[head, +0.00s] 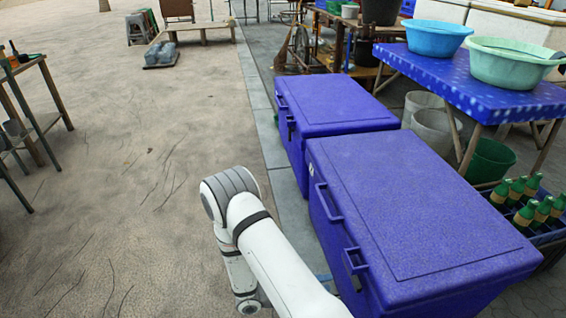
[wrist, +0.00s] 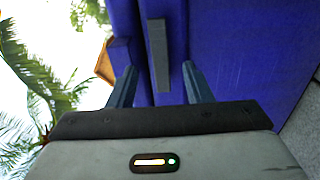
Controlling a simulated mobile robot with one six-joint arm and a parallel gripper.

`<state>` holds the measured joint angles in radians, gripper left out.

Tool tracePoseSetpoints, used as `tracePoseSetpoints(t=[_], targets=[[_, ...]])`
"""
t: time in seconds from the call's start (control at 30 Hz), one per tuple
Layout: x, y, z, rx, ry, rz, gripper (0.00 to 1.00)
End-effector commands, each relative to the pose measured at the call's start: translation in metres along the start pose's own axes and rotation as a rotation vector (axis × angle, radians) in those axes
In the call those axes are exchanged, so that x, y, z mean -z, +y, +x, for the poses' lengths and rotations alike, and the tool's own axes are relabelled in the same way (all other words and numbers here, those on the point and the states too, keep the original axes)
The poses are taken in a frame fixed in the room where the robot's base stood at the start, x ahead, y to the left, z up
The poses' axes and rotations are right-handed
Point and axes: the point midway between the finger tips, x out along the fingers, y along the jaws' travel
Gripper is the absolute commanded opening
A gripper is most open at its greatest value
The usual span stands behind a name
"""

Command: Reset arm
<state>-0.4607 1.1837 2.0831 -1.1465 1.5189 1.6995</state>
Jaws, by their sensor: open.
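My gripper (wrist: 158,85) shows in the wrist view with its two fingers spread apart and nothing between them. Behind the fingers is a blue surface with a grey strip (wrist: 158,55); it looks like the side of a blue cooler box, and I cannot tell how far off it is. In the head view my white arm rises from the bottom centre and bends at a grey-capped joint, left of the near blue cooler box (head: 425,210). The gripper itself does not show in the head view.
A second blue cooler box (head: 335,103) stands behind the near one. A blue-covered table (head: 480,85) holds a blue basin (head: 437,38) and a green basin (head: 510,65). A crate of green bottles (head: 535,212) is at right. The paved ground at left is mostly clear.

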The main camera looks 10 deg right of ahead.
Motion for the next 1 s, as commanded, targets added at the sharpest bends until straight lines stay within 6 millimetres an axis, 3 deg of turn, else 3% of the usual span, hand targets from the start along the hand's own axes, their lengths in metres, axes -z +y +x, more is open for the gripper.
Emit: tracePoseSetpoints(t=[0.1, 0.17, 0.6, 1.0], targets=[[0.000, 0.000, 0.000, 0.000, 0.000, 0.000, 0.45], [0.001, 0.020, 0.001, 0.018, -0.027, -0.003, 0.45], [-0.019, 0.213, 0.007, 0.401, -0.362, -0.096, 0.45], [-0.050, 0.371, -0.003, 0.895, -0.431, -0.099, 0.45]])
